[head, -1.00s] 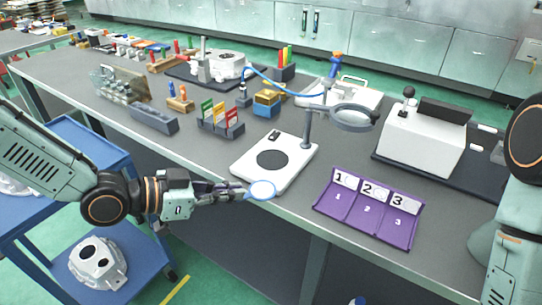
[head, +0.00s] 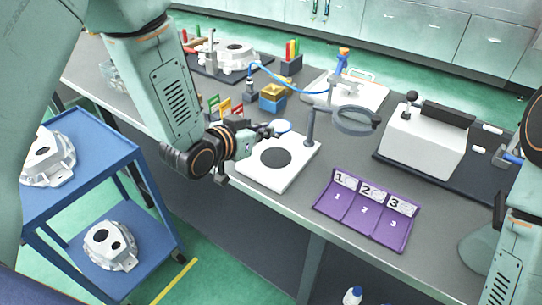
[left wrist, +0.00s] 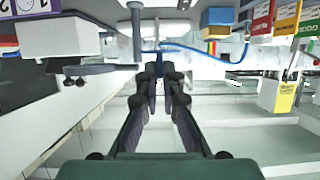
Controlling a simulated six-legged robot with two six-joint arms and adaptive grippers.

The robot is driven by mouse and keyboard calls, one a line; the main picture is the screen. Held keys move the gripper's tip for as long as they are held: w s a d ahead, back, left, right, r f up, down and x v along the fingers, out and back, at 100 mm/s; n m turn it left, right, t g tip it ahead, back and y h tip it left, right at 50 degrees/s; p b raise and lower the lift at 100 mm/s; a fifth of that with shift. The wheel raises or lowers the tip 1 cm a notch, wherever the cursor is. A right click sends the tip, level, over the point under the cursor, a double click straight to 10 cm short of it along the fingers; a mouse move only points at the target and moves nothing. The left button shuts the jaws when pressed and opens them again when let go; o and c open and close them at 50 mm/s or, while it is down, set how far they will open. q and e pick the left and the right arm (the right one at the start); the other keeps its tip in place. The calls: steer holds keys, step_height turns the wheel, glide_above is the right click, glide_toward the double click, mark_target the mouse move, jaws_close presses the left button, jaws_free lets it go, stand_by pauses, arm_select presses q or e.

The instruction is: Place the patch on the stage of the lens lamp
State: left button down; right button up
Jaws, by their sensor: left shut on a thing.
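The patch (head: 283,126) is a small pale disc with a blue rim. My left gripper (head: 270,131) is shut on its edge and holds it above the back part of the lens lamp's white base (head: 252,174). The stage (head: 276,158) is a black round spot on that base, bare, in front of the patch. The lamp's post and dark ring lens (head: 357,121) stand to the right of the patch. In the left wrist view my left gripper's fingers (left wrist: 160,72) are close together; the patch is hard to make out there. My right gripper is out of view.
A purple tray (head: 372,232) with places 1, 2 and 3 lies to the right of the lamp. Coloured cards (head: 225,106) stand behind my left gripper. A white machine (head: 425,142) is at the right. A blue cart (head: 85,185) with castings stands at the left.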

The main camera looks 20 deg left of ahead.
arm_select(q)
glide_above(265, 169)
steer(key=f, duration=0.4)
steer(key=shift+s+a+f, duration=0.2)
steer(key=shift+f, duration=0.05)
steer(key=shift+w+d+f, duration=0.15)
steer(key=shift+d+f, duration=0.05)
steer(key=shift+f, duration=0.1)
step_height(265, 169, down, 3)
steer(key=shift+a+f+b, duration=0.1)
steer(key=shift+f+b, duration=0.05)
steer(key=shift+b, duration=0.3)
steer(key=shift+a+f, duration=0.15)
steer(key=shift+a, duration=0.05)
steer(key=shift+d, duration=0.25)
steer(key=shift+d+f, duration=0.1)
steer(key=shift+f, duration=0.05)
steer(key=c, duration=2)
jaws_free()
steer(key=shift+f, duration=0.1)
steer(key=o, duration=0.5)
steer(key=shift+a, duration=0.25)
steer(key=shift+d, duration=0.15)
